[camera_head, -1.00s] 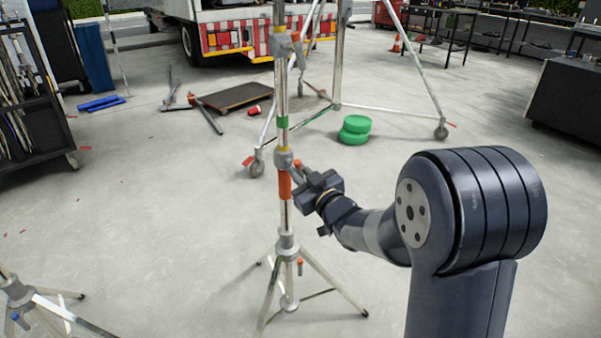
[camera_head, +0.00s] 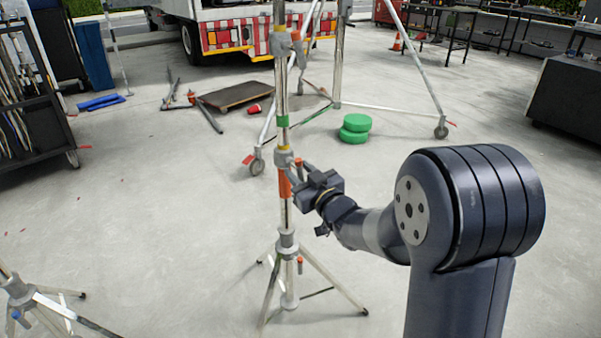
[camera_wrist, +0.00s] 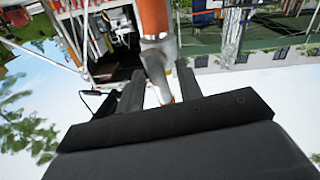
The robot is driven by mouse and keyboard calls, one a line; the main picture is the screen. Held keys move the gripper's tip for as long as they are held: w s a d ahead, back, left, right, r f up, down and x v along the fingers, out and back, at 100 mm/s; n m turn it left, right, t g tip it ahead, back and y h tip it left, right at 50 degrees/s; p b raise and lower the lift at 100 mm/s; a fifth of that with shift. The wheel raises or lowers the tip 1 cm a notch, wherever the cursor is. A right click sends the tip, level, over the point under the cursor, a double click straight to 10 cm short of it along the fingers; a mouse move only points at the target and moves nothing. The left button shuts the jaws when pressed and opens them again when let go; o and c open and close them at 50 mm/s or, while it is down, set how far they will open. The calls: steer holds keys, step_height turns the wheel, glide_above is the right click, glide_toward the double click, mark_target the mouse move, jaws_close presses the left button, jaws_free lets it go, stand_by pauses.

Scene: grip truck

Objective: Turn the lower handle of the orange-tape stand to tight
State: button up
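The orange-tape stand (camera_head: 283,205) stands upright at the centre of the head view, with an orange band just below a grey collar. A short orange-tipped handle (camera_head: 298,162) sticks out to the right of this collar. My gripper (camera_head: 293,177) reaches in from the right, its fingertips close to the collar and handle. In the wrist view, the grey handle (camera_wrist: 160,72) lies between my two spread fingers, with narrow gaps beside it. The orange band (camera_wrist: 153,18) shows beyond it. The fingers partly cover the handle in the head view.
An orange-tipped knob (camera_head: 299,262) sits lower, by the stand's tripod legs. Another stand (camera_head: 20,292) is at the lower left. A wheeled silver stand (camera_head: 338,65), green discs (camera_head: 355,128) and a low brown dolly (camera_head: 235,95) are behind. Open floor lies left of the stand.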

steer(key=p+v, duration=0.1)
steer(key=v, duration=0.9)
steer(key=shift+s+d, duration=0.2)
steer(key=shift+s, duration=0.15)
steer(key=b+x, duration=0.1)
steer(key=x, duration=1)
steer(key=shift+s+d, duration=0.1)
